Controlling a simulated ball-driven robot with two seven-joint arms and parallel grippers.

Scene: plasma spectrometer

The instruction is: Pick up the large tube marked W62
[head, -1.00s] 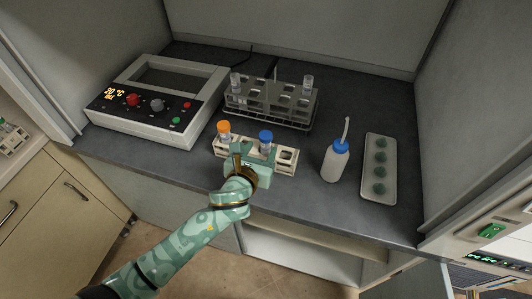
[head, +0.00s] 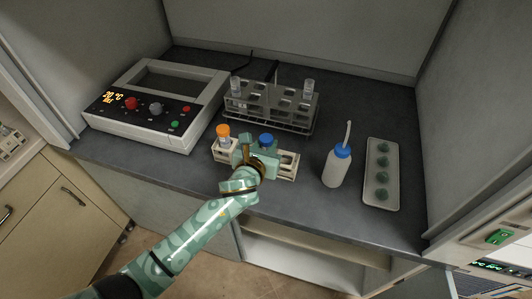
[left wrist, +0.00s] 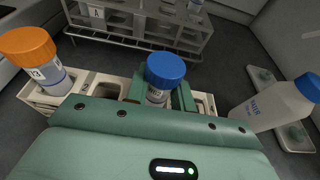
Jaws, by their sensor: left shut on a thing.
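The blue-capped tube (head: 266,140) stands upright in the small beige rack (head: 288,166). It also shows in the left wrist view (left wrist: 165,72), where the writing on its label is too small to read. My left gripper (head: 259,150) is shut on this tube just below the cap, with one green finger on each side (left wrist: 161,94). The gripper hides the lower part of the tube and much of the rack. An orange-capped tube (head: 223,133) stands in the left end of the same rack, its label partly visible in the wrist view (left wrist: 46,72). My right gripper is not in view.
A metal rack (head: 270,105) with a few clear tubes stands behind. A white heater unit (head: 153,112) is at left. A wash bottle (head: 337,165) and a white tray (head: 382,202) with several green pieces are at right. The dark bench front is clear.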

